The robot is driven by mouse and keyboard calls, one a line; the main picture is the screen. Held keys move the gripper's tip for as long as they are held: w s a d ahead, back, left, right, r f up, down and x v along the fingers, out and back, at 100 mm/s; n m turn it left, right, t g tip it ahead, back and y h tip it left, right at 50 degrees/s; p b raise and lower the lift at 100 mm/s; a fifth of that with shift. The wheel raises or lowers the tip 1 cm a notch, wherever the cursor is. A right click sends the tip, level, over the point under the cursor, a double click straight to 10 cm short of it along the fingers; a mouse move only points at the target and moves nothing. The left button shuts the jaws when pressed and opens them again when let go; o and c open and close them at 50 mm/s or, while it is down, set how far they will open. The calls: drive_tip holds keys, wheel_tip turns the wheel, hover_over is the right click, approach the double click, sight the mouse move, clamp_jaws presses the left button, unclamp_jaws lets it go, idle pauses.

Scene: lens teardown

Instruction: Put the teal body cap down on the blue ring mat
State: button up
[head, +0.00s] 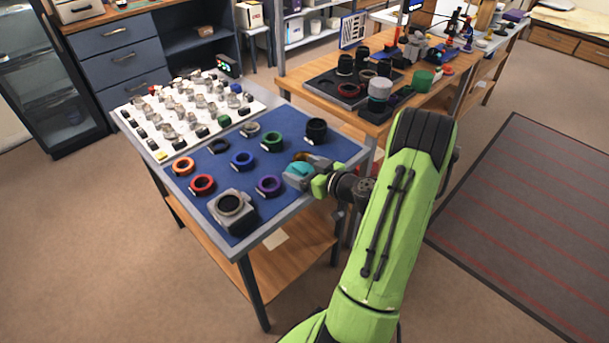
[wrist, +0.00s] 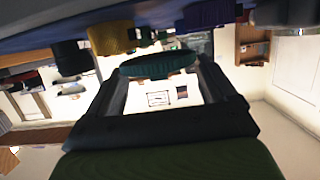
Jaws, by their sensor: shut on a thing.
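The teal body cap (head: 299,169) is between the fingers of my gripper (head: 304,174), over the right part of the blue ring mat (head: 222,173). In the wrist view the cap (wrist: 158,64) spans the gap between the two dark fingers, and my gripper (wrist: 160,70) is shut on it. The wrist picture appears upside down, with the mat's side along its top edge. The cap looks held close above the mat; whether it touches cannot be told. The spot beneath it is hidden by my gripper.
The mat bears several coloured rings, including purple (head: 269,186), blue (head: 242,160), green (head: 272,141) and red (head: 202,184). A grey camera body (head: 232,209) stands at the front and a black cylinder (head: 316,130) behind my gripper. A white board (head: 185,112) of small parts lies at left.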

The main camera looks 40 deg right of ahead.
drive_tip(key=shift+f, duration=0.45)
drive_tip(key=o, duration=0.8)
